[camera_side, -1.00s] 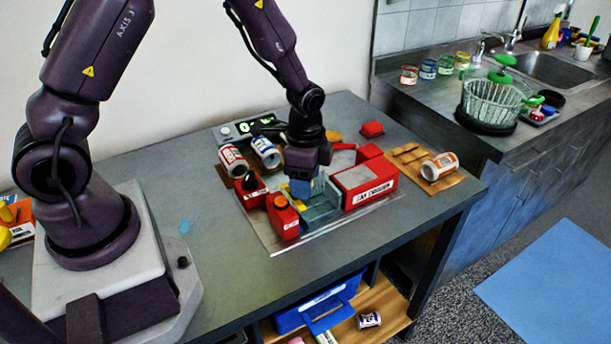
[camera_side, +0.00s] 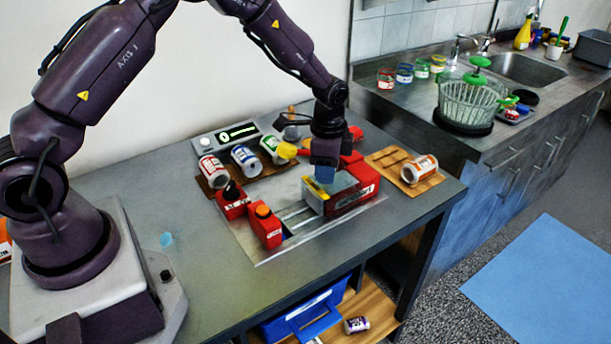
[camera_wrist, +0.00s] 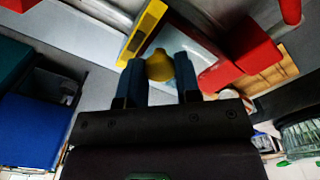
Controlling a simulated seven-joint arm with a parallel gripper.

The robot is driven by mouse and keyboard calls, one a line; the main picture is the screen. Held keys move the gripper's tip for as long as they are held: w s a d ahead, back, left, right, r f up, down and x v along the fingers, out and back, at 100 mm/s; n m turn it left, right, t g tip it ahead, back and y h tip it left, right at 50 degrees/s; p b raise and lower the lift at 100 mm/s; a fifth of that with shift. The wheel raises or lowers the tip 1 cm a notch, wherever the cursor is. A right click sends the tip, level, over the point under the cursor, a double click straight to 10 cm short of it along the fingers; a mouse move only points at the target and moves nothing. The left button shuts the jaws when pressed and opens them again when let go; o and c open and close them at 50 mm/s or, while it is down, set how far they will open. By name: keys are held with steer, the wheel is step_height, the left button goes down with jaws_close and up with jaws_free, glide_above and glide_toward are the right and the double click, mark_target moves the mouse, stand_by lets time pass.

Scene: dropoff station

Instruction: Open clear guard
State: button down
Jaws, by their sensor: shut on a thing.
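The clear guard (camera_side: 320,198) is a see-through box with a yellow edge strip (camera_wrist: 143,30). It sits at the right end of its rails (camera_side: 292,219), against and overlapping the long red block (camera_side: 360,188). My gripper (camera_side: 325,173) is over the guard's yellow edge. In the wrist view my two blue fingers (camera_wrist: 160,72) are closed on a rounded yellow knob (camera_wrist: 160,65) beside that strip. The guard's pane (camera_wrist: 195,42) also shows there, partly hidden by a finger.
Red blocks with a black knob (camera_side: 231,200) and an orange button (camera_side: 265,228) stand left of the rails. Several cans, one red-and-white (camera_side: 212,170), lie behind. An orange-labelled can (camera_side: 420,168) lies on a wooden board at right. The plate between the red blocks and guard is clear.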

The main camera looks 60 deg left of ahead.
steer(key=shift+w, duration=0.8)
steer(key=c, duration=0.8)
jaws_free()
steer(key=shift+r, duration=0.15)
step_height(320, 180, up, 13)
